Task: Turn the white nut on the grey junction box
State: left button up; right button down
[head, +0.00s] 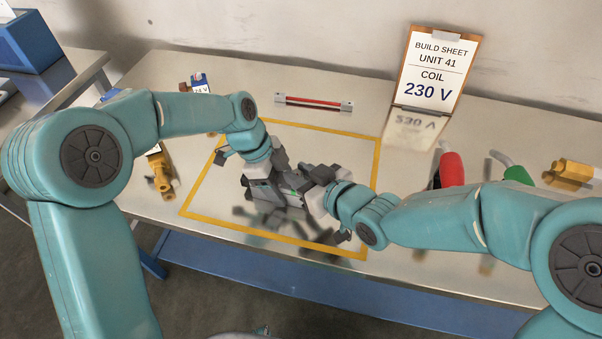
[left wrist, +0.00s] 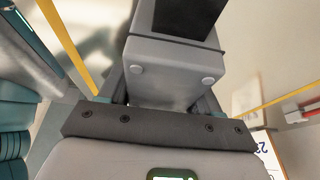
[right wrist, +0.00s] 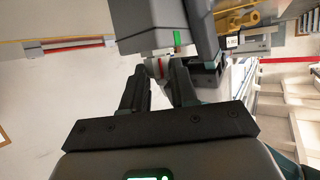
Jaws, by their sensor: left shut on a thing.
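The grey junction box (head: 268,190) is above the yellow-outlined area of the bench in the head view, largely hidden by both grippers. My left gripper (head: 262,172) is shut on it; the left wrist view shows the grey box body (left wrist: 170,75), with a black upper part, between the fingers. My right gripper (right wrist: 160,75) has its fingertips at the box's lower face in the right wrist view. A small white part with red on it, seemingly the white nut (right wrist: 155,66), shows between these fingertips. Whether they grip it, I cannot tell.
A build sheet (head: 433,75) reading 230 V stands at the back. A red-and-black bar (head: 313,102) lies behind the yellow outline (head: 376,160). Red (head: 452,168) and green (head: 518,175) handled tools and a brass fitting (head: 570,173) lie right; another brass fitting (head: 160,172) lies left.

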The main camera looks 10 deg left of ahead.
jog(key=shift+a+r, duration=0.1)
jog(key=m+t+h, duration=0.2)
jog(key=shift+s+a+m, duration=0.2)
jog(key=shift+m, duration=0.1)
jog(key=shift+m+t+h, duration=0.8)
jog(key=shift+m+h, duration=0.2)
jog(key=shift+h, duration=0.1)
jog(key=c, duration=1.1)
grip_release()
jog(key=shift+c, duration=0.2)
jog(key=shift+d, duration=0.1)
jog(key=v, duration=0.7)
jog(key=shift+s, duration=0.25)
